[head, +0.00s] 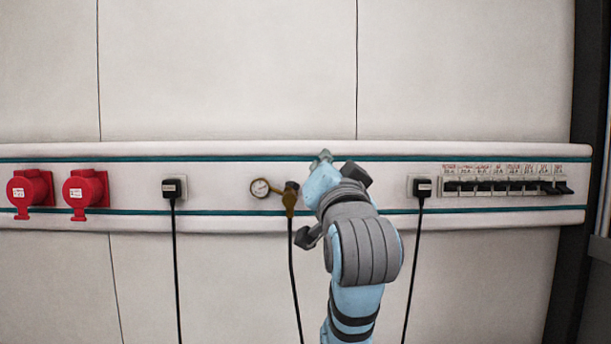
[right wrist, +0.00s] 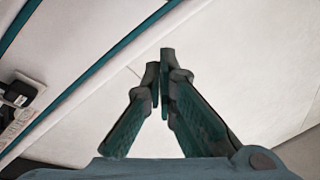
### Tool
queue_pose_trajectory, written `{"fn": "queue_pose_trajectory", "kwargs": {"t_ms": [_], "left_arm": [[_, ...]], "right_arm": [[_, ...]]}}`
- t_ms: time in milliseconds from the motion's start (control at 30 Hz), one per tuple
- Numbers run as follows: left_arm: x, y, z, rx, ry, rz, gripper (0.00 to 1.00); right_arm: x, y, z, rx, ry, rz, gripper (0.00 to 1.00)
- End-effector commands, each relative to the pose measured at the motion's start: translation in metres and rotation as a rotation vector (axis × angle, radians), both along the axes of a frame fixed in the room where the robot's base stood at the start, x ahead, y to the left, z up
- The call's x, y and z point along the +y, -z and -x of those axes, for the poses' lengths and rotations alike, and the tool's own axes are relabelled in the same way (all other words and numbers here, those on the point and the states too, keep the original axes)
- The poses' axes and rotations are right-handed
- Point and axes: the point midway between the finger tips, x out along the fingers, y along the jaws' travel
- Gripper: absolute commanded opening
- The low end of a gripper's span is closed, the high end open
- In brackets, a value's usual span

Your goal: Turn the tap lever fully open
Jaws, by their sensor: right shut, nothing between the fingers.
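The brass tap (head: 289,200) is on the wall rail, with a round gauge (head: 260,188) to its left and a dark hose hanging below. A small dark brown part shows at the tap's top; I cannot clearly make out the lever or its angle, and my arm may hide part of it. My right gripper (head: 322,157) is in front of the rail, just right of and above the tap in the picture. In the right wrist view its two fingers (right wrist: 160,75) are together, empty, against pale wall. The tap does not show there. My left gripper is not in view.
Two red sockets (head: 86,190) are at the left of the rail. Black plugs with hanging cables sit on both sides, one at left (head: 173,188) and one right of my arm (head: 422,187). A row of switches (head: 505,187) is at the right. The wall above is bare.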

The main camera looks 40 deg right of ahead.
Motion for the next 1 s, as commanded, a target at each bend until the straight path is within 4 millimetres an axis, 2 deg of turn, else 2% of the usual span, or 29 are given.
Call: {"fn": "queue_pose_trajectory", "kwargs": {"t_ms": [167,200,300,433,833,1000], "left_arm": [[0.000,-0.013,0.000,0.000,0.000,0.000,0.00],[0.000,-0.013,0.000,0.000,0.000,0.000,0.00],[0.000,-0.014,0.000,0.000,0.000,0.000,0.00],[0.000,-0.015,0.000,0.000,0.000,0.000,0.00],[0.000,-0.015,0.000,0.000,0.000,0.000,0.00],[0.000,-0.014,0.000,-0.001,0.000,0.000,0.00]], "right_arm": [[-0.022,-0.013,-0.031,0.005,0.001,0.000,0.00],[-0.019,-0.008,-0.035,0.004,-0.004,0.001,0.00],[-0.010,0.008,-0.038,0.003,-0.003,0.001,0.00],[-0.004,0.018,-0.040,0.002,-0.002,0.002,0.00],[0.000,0.023,-0.041,0.001,-0.003,0.000,0.00],[0.018,0.030,-0.049,0.002,-0.007,-0.003,0.00]]}}
